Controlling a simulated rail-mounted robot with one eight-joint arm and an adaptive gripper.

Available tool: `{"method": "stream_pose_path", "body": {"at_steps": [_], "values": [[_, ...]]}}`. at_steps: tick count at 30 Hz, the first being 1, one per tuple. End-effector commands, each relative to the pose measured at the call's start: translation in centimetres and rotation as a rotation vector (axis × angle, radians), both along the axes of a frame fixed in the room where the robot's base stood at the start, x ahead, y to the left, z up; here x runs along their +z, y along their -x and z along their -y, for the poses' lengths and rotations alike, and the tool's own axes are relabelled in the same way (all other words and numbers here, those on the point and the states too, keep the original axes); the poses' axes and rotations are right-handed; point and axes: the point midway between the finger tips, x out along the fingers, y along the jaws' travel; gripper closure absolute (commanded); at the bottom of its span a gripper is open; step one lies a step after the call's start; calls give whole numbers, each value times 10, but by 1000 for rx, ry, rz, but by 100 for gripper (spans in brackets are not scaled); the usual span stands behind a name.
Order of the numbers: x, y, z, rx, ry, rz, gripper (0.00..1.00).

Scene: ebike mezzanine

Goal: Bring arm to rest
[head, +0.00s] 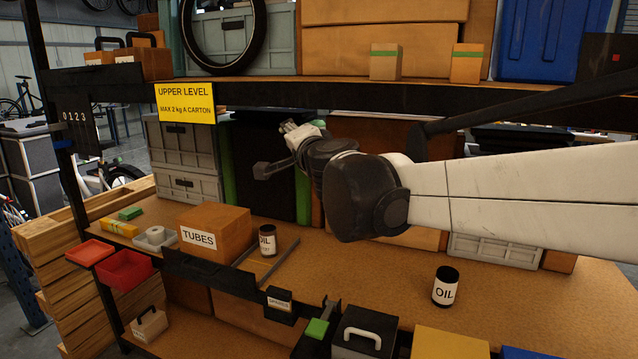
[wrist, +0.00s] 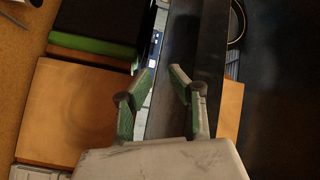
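My gripper (wrist: 165,92) shows in the wrist view with its two green-padded fingers apart and nothing between them. In the head view my gripper (head: 290,128) is small and far off, at the end of my white and dark arm, which reaches in from the right. It is raised above the lower shelf, close to the underside of the upper shelf and in front of dark and green upright items. Its fingers are hard to make out in the head view.
The upper shelf edge (head: 330,95) runs just above my arm. On the lower shelf stand a TUBES carton (head: 215,232), an OIL can (head: 267,240) near a thin bar, and another OIL can (head: 446,287) at right. Bare shelf (head: 350,270) lies between the cans. Red bins (head: 124,270) hang at left.

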Motion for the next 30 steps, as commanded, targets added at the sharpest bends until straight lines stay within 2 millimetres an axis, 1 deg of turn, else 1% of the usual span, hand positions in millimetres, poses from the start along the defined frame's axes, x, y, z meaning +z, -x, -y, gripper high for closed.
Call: {"method": "stream_pose_path", "body": {"at_steps": [1,4,8,9,11,12,14,15,17,18,20,21,24,27,30], "values": [[0,16,12,23,57,10,81],[-9,48,29,81,188,15,81],[-33,91,53,147,362,-11,81],[-43,105,61,163,416,-26,81],[-60,125,75,188,499,-55,81],[-73,139,84,203,553,-78,81],[-93,161,101,222,634,-120,81],[-108,176,112,233,688,-151,81],[-130,198,130,245,766,-205,81],[-145,213,143,250,819,-243,81],[-167,236,164,256,893,-307,81],[-182,251,178,257,940,-351,81],[-212,285,210,254,1040,-455,81],[-234,311,235,245,1113,-540,81],[-247,328,251,239,1157,-596,81]]}}
